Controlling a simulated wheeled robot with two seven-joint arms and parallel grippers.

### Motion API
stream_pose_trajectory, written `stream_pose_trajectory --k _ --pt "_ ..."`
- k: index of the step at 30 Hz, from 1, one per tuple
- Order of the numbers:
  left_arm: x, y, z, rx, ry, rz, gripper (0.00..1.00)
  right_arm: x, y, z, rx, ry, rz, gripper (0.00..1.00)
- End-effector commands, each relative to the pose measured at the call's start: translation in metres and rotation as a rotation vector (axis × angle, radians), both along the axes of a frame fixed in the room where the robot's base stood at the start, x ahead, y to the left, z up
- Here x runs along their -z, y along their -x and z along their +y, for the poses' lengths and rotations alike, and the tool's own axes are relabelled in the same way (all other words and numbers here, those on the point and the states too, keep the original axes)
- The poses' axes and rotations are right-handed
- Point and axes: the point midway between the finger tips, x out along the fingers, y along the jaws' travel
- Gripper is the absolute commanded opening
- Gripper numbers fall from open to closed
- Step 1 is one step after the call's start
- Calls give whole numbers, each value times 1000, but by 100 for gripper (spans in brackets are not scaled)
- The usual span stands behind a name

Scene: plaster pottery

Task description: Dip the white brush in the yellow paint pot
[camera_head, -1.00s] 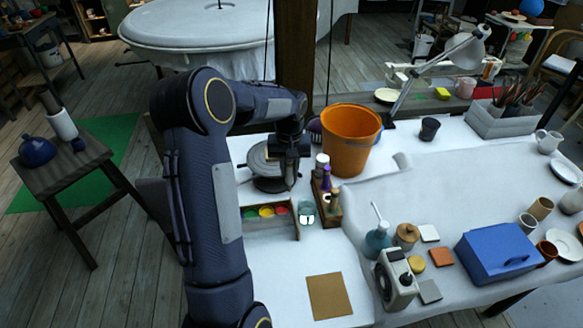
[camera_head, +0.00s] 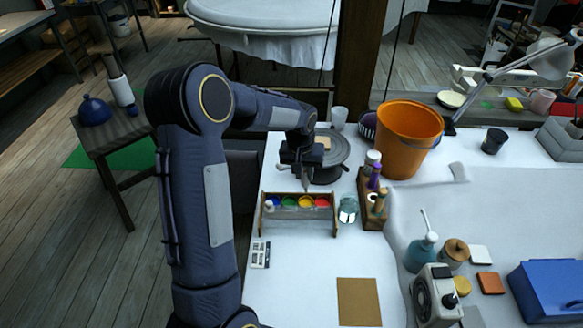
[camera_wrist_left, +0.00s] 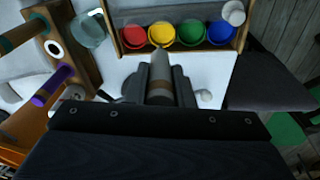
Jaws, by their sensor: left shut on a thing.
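The yellow paint pot (camera_head: 305,202) sits in a wooden rack, between the red pot (camera_head: 322,203) and the green pot (camera_head: 289,202). In the left wrist view the yellow pot (camera_wrist_left: 161,35) lies straight ahead of my gripper. My left gripper (camera_head: 304,166) is behind the rack in the head view, its jaws shut on the brush (camera_wrist_left: 160,66), which shows as a pale grey shaft with a tan band. The brush's end points toward the yellow pot; whether it touches the paint cannot be told. My right gripper is not in view.
A blue pot (camera_wrist_left: 220,32) ends the row, with a small white object (camera_wrist_left: 234,13) beside it. A glass jar (camera_head: 348,209) and a wooden bottle holder (camera_head: 371,208) stand right of the rack. An orange bucket (camera_head: 408,138) is behind them.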

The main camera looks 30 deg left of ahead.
Motion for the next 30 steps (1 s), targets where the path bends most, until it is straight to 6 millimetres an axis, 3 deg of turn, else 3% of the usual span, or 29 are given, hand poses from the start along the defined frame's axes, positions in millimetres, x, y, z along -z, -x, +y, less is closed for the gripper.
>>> stream_pose_trajectory --k 30 --pt "69 0 -1 2 0 -1 0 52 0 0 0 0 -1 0"
